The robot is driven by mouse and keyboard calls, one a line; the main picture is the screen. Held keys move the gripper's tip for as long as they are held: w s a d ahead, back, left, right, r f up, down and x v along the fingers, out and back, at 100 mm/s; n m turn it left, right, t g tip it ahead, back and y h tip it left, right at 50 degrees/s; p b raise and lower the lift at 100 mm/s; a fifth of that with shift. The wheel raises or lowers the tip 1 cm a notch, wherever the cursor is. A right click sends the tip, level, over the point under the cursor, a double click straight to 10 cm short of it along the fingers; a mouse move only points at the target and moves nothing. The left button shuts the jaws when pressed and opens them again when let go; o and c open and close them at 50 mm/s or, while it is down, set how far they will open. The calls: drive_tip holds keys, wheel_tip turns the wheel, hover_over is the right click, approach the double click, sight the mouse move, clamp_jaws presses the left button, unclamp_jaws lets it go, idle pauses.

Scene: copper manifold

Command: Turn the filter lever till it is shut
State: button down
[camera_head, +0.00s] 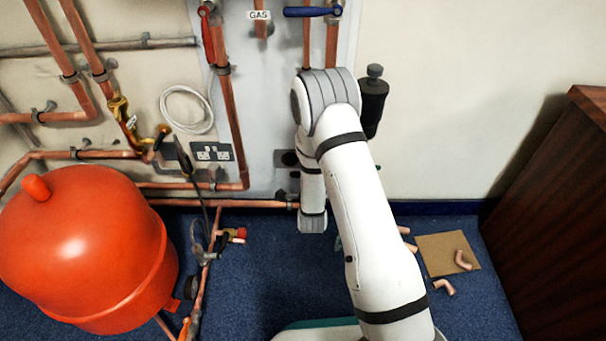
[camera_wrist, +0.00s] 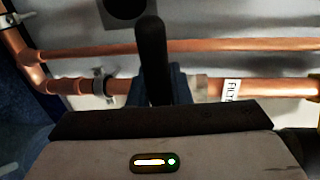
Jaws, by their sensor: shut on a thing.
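The filter lever (camera_wrist: 152,55) is a black handle that stands upright in the wrist view, crossing in front of the copper pipes. A white label reading "FILT" (camera_wrist: 232,90) is on the lower pipe (camera_wrist: 275,88), just right of the lever. My gripper (camera_wrist: 162,82) has its dark blue-grey fingers on either side of the lever's lower part and is shut on it. The lever's base is hidden behind my gripper. In the head view my white arm covers this spot, so neither the lever nor my fingertips can be made out there.
A red tank (camera_head: 80,245) stands at the left. A blue handle (camera_head: 313,11) and a red handle (camera_head: 207,38) are higher on the wall pipes. A brown cabinet (camera_head: 555,210) is at the right. Copper elbows lie around a cardboard sheet (camera_head: 435,250) on the blue floor.

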drive_tip(key=shift+w+d+r, duration=0.1)
drive_tip(key=shift+w+r, duration=0.15)
drive_tip(key=shift+r, duration=0.1)
drive_tip(key=c, duration=1.4)
unclamp_jaws()
drive_tip(key=shift+s+f, duration=0.1)
drive_tip(key=shift+s, duration=0.05)
drive_tip(key=shift+o, duration=0.3)
drive_tip(key=shift+s+f, duration=0.1)
drive_tip(key=shift+s, duration=0.05)
drive_tip(key=s+r+p, duration=0.1)
drive_tip(key=s+p, duration=0.1)
drive_tip(key=s, duration=0.5)
drive_tip(key=shift+s+a+r, duration=0.15)
drive_tip(key=shift+s+a, duration=0.1)
drive_tip(key=shift+a, duration=0.1)
